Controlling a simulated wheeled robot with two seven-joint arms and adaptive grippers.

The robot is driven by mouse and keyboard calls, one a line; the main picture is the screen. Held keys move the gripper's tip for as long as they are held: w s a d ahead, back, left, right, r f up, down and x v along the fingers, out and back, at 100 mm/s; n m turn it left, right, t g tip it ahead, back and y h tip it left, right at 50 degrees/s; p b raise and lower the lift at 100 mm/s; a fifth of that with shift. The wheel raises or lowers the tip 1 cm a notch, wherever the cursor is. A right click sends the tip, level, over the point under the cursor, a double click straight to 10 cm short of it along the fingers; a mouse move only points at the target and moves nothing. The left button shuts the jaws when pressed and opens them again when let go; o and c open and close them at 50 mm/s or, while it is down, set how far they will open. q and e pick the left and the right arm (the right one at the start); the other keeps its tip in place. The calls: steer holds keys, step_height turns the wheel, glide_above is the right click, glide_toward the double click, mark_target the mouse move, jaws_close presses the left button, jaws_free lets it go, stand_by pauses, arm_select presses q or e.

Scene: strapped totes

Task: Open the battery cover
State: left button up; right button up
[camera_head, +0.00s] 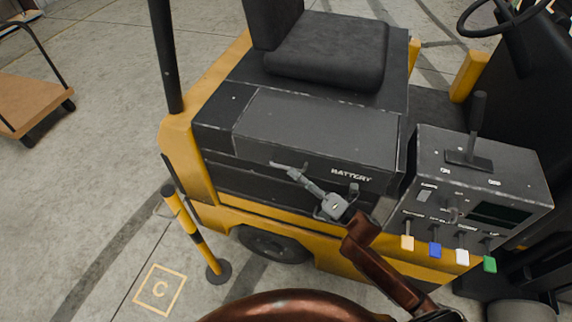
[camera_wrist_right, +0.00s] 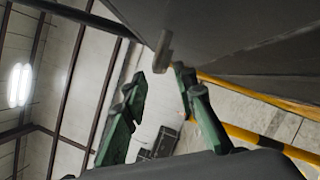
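The battery cover (camera_head: 318,130) is a dark grey panel below the seat, with BATTERY lettering on its front. It looks closed. My right gripper (camera_head: 336,200) is in front of the cover, at the handle's lower right end. In the right wrist view its green fingers (camera_wrist_right: 160,82) are spread apart, and the end of a grey piece (camera_wrist_right: 163,52), probably the handle, shows just beyond the gap. Contact cannot be made out. My left gripper is not in view.
A control box (camera_head: 480,180) with a lever and coloured tabs stands right of the cover. The black seat (camera_head: 330,50) is above it. A yellow-black post (camera_head: 195,235) stands at the left front. A cart (camera_head: 30,95) is far left, with open floor between.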

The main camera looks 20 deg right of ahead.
mark_target(286, 168)
steer(key=x, duration=0.4)
steer(key=shift+w+a, duration=0.25)
steer(key=shift+w, duration=0.05)
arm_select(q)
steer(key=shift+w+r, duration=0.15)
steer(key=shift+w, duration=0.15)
arm_select(e)
jaws_close()
